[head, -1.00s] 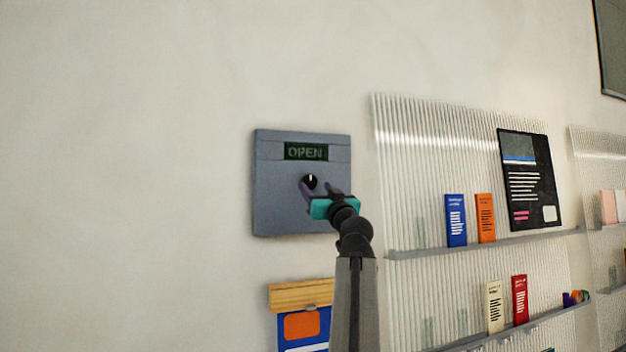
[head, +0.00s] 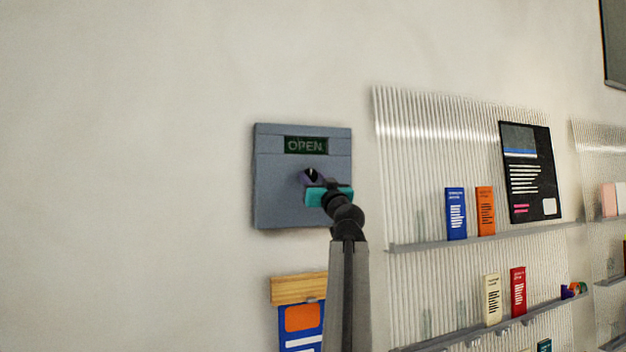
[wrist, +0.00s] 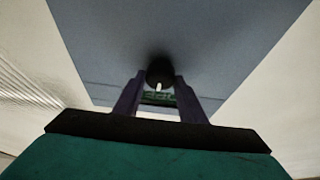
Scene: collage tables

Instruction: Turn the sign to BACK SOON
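The sign is a grey square panel (head: 275,195) on the wall. Its dark green window (head: 306,146) at the top reads OPEN. Below the window is a round black knob (head: 311,174) with a white pointer mark. My gripper (head: 313,178) is at the knob, with one purple finger on each side of it. The white mark lines up with the window in the wrist view. My teal gripper body hides part of the panel's lower right.
A ribbed clear rack (head: 430,150) stands to the right, with leaflets and a black poster (head: 529,172) on its shelves. A wood-topped blue and orange item (head: 299,291) hangs below the panel. The wall to the left is bare.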

